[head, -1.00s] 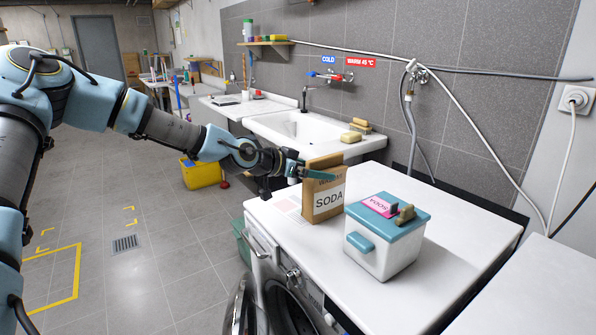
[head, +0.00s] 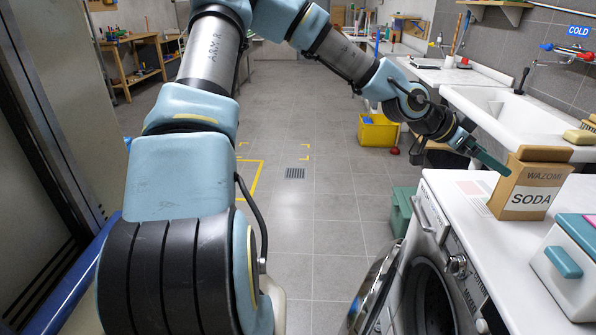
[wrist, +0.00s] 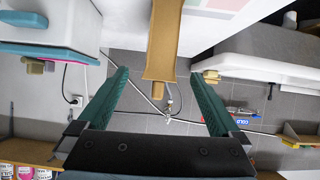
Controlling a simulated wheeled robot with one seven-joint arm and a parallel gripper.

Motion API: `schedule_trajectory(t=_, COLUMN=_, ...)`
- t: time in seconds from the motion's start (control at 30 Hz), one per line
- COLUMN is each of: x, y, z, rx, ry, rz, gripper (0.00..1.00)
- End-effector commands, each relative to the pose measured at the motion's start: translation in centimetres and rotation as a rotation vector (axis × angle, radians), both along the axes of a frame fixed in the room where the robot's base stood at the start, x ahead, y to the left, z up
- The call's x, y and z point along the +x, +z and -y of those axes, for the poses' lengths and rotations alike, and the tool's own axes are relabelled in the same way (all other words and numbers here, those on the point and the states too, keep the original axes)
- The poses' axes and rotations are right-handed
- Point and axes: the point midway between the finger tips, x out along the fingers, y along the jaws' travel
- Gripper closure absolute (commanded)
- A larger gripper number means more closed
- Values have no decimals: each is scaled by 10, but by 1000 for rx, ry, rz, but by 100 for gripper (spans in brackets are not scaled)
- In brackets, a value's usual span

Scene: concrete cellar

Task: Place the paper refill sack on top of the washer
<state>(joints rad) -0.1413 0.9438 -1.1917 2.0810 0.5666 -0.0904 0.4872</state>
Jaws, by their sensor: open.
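The brown paper refill sack (head: 530,184), labelled SODA, stands upright on the white top of the washer (head: 502,240), near its far left corner. In the wrist view the sack (wrist: 165,40) shows as a narrow tan shape ahead of and between the fingers. My gripper (head: 490,158) is at the sack's upper left, its green fingers level with the sack's top. In the wrist view my gripper (wrist: 160,75) is open, with a gap on both sides of the sack. The sack's far side is hidden.
A white box with a teal lid (head: 570,262) stands on the washer, right of the sack. The washer's round door (head: 375,288) hangs open. A sink (head: 500,112) is behind, and a yellow bucket (head: 378,130) and green crate (head: 403,210) are on the floor.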

Motion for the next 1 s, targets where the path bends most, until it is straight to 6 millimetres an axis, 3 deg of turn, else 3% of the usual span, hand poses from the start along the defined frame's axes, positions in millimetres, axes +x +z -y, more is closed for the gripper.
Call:
schedule_trajectory(t=0.07, x=0, y=-34, z=-31, rx=146, ry=39, rz=-22, gripper=0)
schedule_trajectory(t=0.13, x=6, y=-67, z=-74, rx=305, ry=111, rz=-59, gripper=0)
schedule_trajectory(t=0.2, x=14, y=-91, z=-128, rx=462, ry=220, rz=-103, gripper=0)
schedule_trajectory(t=0.27, x=21, y=-102, z=-177, rx=580, ry=332, rz=-145, gripper=0)
schedule_trajectory(t=0.4, x=28, y=-98, z=-290, rx=775, ry=648, rz=-260, gripper=0)
schedule_trajectory(t=0.5, x=20, y=-80, z=-360, rx=839, ry=891, rz=-360, gripper=0)
schedule_trajectory(t=0.6, x=4, y=-61, z=-410, rx=844, ry=1103, rz=-467, gripper=0)
schedule_trajectory(t=0.7, x=-12, y=-47, z=-441, rx=820, ry=1252, rz=-556, gripper=0)
schedule_trajectory(t=0.8, x=-23, y=-40, z=-456, rx=796, ry=1337, rz=-617, gripper=0)
schedule_trajectory(t=1.0, x=-29, y=-37, z=-463, rx=783, ry=1377, rz=-650, gripper=0)
